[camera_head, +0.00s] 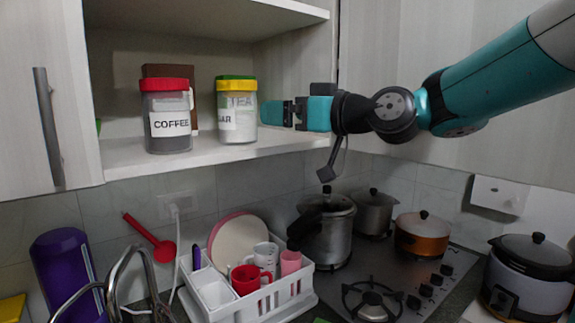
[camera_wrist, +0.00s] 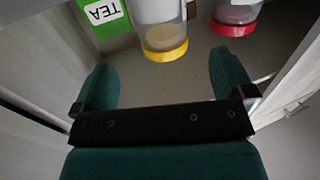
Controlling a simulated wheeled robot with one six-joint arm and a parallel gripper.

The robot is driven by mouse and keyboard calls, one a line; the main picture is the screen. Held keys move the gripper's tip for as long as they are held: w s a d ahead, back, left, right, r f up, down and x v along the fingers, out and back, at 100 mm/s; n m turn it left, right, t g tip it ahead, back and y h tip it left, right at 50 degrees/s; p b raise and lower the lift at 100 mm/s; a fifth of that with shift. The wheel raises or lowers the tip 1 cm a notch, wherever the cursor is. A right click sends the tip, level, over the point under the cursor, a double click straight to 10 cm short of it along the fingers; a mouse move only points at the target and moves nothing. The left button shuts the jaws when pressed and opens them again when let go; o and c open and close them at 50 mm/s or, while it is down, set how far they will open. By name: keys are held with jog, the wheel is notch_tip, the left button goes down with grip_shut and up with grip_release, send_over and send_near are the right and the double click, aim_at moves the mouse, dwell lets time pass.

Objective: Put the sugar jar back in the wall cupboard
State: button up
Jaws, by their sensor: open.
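The sugar jar (camera_head: 237,125), clear with a yellow lid and a label ending in "AR", stands upright on the cupboard's lower shelf (camera_head: 130,158). The open wall cupboard (camera_head: 292,68) has bare shelf to the jar's right. My gripper (camera_head: 270,113) is open and empty just right of the jar, at about its height. In the wrist view the jar (camera_wrist: 165,38) appears just beyond and between my spread fingertips (camera_wrist: 165,68), apart from them. A green-topped tea container (camera_wrist: 107,14) is behind the jar, mostly hidden in the head view.
A red-lidded coffee jar (camera_head: 167,122) stands left of the sugar jar, with a brown object (camera_head: 178,72) behind it. The upper shelf (camera_head: 285,8) is above. Below are a white dish rack (camera_head: 265,305), a stove with pots (camera_head: 327,232) and a rice cooker (camera_head: 530,280).

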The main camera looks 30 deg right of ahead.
jog(key=s+a+f+n+g, duration=0.1)
jog(key=s+a+f+g, duration=0.8)
jog(key=f, duration=0.3)
jog(key=s+f+g+h, duration=0.2)
jog(key=s+f, duration=0.3)
jog(key=s, duration=0.3)
jog(key=s+a+f+g+h, duration=0.1)
jog(key=s+f+g+h, duration=0.1)
jog(key=s+f+g, duration=0.2)
jog(key=s+f, duration=0.2)
jog(key=s, duration=0.2)
jog(key=shift+s+a+g+h, duration=0.2)
jog(key=shift+s+g+h, duration=0.1)
jog(key=shift+g, duration=0.1)
